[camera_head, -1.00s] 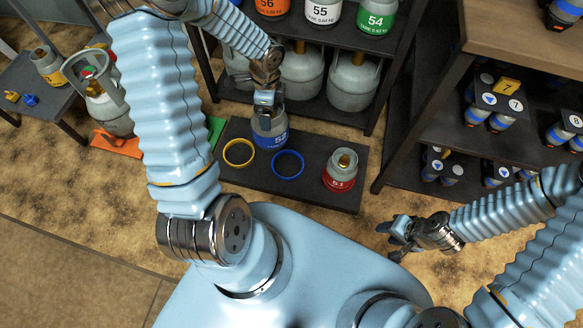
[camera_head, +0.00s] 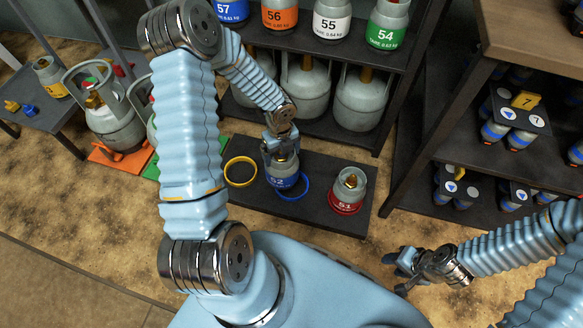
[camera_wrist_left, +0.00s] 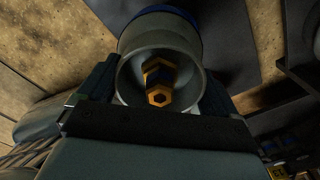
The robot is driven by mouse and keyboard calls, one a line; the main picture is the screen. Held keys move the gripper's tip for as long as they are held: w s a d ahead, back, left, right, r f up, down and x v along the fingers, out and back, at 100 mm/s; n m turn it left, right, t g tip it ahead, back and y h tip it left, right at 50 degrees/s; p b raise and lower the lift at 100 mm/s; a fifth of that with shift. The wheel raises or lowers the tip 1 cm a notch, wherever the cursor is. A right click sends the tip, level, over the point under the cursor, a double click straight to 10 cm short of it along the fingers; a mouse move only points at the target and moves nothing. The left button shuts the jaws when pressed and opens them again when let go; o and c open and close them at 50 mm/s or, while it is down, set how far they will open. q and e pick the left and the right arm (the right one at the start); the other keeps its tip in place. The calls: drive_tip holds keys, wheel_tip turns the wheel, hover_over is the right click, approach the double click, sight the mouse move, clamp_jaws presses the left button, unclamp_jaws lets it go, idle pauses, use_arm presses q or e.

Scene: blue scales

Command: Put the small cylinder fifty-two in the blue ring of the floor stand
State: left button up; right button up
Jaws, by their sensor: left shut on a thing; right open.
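The small cylinder fifty-two (camera_head: 282,180), grey with a blue band, is upright in my left gripper (camera_head: 280,154), which is shut on its top collar. In the left wrist view the cylinder's grey collar (camera_wrist_left: 133,72) and brass valve sit between the fingers. The blue ring (camera_head: 303,193) lies on the dark floor stand (camera_head: 322,165). The cylinder's lower end overlaps the ring, which shows on its right and front; I cannot tell whether the base touches the stand. My right gripper (camera_head: 402,268) is open and empty at lower right.
A yellow ring (camera_head: 228,180) on the stand's left is empty. Cylinder fifty-one (camera_head: 348,190) stands in the red ring on its right. A shelf with numbered cylinders (camera_head: 331,22) rises behind. Larger cylinders (camera_head: 114,124) stand at left, a dark rack (camera_head: 440,128) at right.

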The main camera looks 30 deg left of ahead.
sight(290, 157)
use_arm(q)
drive_tip(key=d+f, duration=0.1)
drive_tip(key=w+d+f, duration=0.1)
drive_tip(key=f, duration=0.1)
drive_tip(key=shift+w+d+f+b, duration=0.1)
drive_tip(key=shift+w+b, duration=0.1)
drive_tip(key=shift+b, duration=0.15)
drive_tip(key=shift+w+d+f+b, duration=0.15)
drive_tip(key=shift+f+b, duration=0.15)
drive_tip(key=shift+f, duration=0.6)
drive_tip(key=shift+d+f+b, duration=0.1)
drive_tip(key=shift+f+b, duration=0.2)
drive_tip(key=shift+f, duration=0.65)
drive_tip(key=o, duration=1.7)
